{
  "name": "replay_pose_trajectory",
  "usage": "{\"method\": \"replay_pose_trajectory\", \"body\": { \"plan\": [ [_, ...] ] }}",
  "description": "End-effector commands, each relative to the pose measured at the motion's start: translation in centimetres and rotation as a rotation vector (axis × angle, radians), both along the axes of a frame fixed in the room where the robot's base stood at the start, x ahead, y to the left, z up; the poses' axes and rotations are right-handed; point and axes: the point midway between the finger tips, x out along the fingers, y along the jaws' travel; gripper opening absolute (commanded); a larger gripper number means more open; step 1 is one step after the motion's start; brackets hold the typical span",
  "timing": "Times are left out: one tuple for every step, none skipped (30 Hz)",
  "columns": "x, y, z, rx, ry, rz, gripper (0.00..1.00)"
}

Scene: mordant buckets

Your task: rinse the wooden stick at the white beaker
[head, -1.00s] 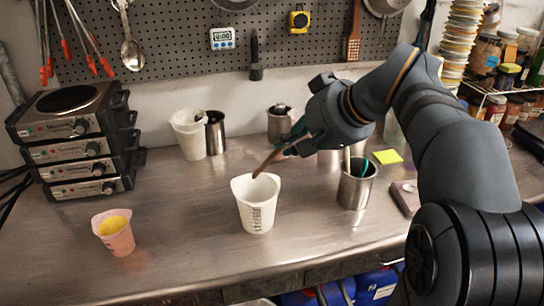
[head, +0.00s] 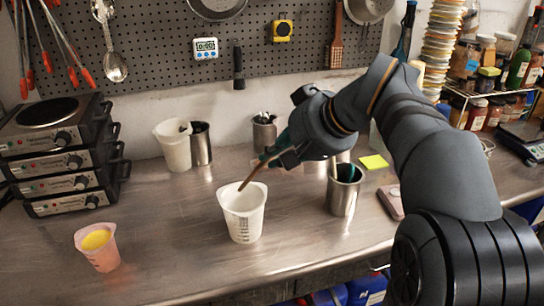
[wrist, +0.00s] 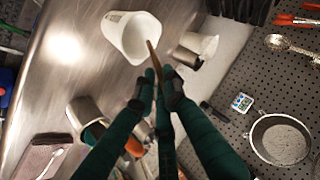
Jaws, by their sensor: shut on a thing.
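The white beaker (head: 243,215) stands upright near the middle of the steel bench, with dark markings on its side. It also shows in the wrist view (wrist: 126,42), where its inner wall looks white. My gripper (head: 268,160) is shut on the wooden stick (head: 250,176) above and to the right of the beaker. The stick slants down to the left and its lower tip is at the beaker's mouth. In the wrist view the stick (wrist: 155,62) runs between my green fingers and its tip overlaps the beaker's rim. I cannot tell how deep the tip is.
A pink beaker with yellow liquid (head: 97,249) stands at the front left. A metal canister (head: 343,195) with tools stands right of the white beaker. Another white beaker (head: 174,150) and metal cups stand behind. Stacked hot plates (head: 60,160) fill the left. Bench between is clear.

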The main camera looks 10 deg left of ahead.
Motion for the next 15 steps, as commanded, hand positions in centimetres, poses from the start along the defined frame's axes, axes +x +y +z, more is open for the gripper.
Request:
{"method": "replay_pose_trajectory", "body": {
  "plan": [
    [0.0,0.0,-0.8,0.0,0.0,0.0,0.0],
    [-0.1,0.0,-1.1,0.0,-0.001,0.001,0.0],
    [-0.1,0.0,-1.5,0.0,-0.001,0.001,0.0],
    [-0.1,0.0,-1.8,0.0,-0.001,0.0,0.0],
    [-0.1,0.0,-2.1,0.0,-0.001,0.0,0.0],
    [-0.2,0.0,-2.5,0.0,-0.001,0.0,0.0],
    [-0.2,0.1,-2.8,0.0,-0.001,0.0,0.0],
    [-0.2,0.1,-3.1,0.0,-0.001,0.0,0.0],
    [-0.3,0.1,-3.6,0.0,-0.001,0.0,0.0],
    [-0.3,0.1,-3.9,0.0,-0.001,0.0,0.0],
    [-0.4,0.1,-4.2,0.0,-0.001,0.0,0.0],
    [-0.4,0.1,-4.6,0.001,-0.001,0.0,0.0],
    [-0.5,0.2,-4.9,0.001,-0.001,0.0,0.0],
    [-0.5,0.2,-5.1,0.001,-0.001,0.0,0.0],
    [-0.5,0.2,-5.5,0.001,-0.001,0.0,0.0]
  ]
}}
